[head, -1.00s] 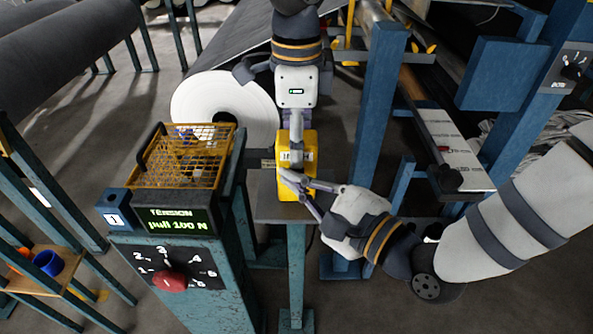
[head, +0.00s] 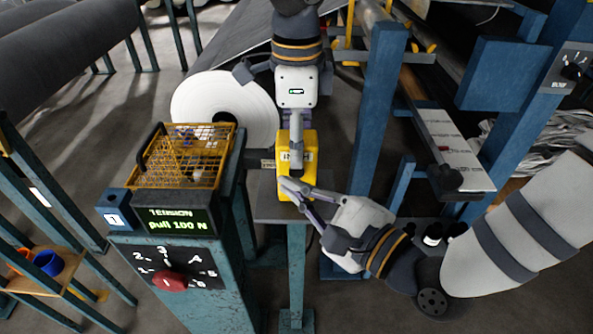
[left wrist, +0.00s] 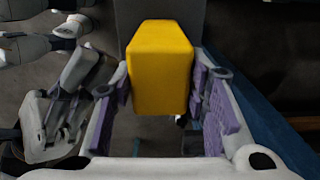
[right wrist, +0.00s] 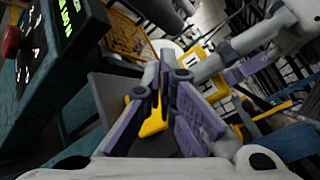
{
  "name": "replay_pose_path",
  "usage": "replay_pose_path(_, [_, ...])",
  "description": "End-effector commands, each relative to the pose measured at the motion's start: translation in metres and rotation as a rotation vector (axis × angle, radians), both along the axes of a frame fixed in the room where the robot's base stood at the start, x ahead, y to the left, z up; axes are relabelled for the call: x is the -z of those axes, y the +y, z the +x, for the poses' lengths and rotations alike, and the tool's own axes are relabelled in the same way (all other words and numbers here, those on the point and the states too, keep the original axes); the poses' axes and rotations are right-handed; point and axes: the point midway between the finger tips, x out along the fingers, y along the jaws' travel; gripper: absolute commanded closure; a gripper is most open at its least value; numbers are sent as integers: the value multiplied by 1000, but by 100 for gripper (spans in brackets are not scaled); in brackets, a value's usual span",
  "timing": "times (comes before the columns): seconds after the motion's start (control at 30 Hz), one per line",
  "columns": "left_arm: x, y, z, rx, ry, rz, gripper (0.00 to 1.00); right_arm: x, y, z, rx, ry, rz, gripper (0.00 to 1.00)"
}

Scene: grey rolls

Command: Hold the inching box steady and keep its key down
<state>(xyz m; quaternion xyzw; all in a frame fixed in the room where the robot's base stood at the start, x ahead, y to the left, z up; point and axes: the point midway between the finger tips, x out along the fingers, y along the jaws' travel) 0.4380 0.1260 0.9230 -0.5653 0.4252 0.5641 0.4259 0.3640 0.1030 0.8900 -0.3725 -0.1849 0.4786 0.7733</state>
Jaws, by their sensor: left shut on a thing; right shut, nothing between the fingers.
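The inching box (head: 309,166) is a yellow block with a small label, above a grey plate. My left gripper (head: 296,140) comes down from the top and is shut on it. In the left wrist view the yellow box (left wrist: 160,68) sits between the two purple finger pads. My right gripper (head: 286,186) is shut and empty, its fingertips at the near face of the box. In the right wrist view its closed fingers (right wrist: 166,78) overlap the yellow box. The key cannot be made out; the fingers may cover it, and I cannot tell whether it is pressed.
A teal console with a display (head: 176,221) reading "pull 100 N" and a red dial knob (head: 169,281) stands to the left. A yellow wire cage (head: 185,158) tops it. A white-ended roll (head: 222,105) lies behind. A blue post (head: 378,110) stands close on the right.

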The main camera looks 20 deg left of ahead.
Motion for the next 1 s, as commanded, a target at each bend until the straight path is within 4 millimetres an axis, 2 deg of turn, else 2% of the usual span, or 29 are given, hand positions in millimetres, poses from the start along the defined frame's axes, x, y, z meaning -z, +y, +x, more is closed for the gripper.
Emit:
replay_pose_path(0.13, [1, 0, -1, 0, 3, 0, 98, 1, -1, -4, -1, 3, 0, 100])
replay_pose_path(0.6, [1, 0, 0, 0, 2, 0, 98, 1, -13, -46, 0, 3, 1, 100])
replay_pose_path(0.97, [1, 0, 0, 0, 2, 0, 98, 1, -14, -48, -1, 2, 0, 100])
replay_pose_path(1.0, [1, 0, 0, 0, 2, 0, 57, 1, -14, -48, -1, 2, 0, 100])
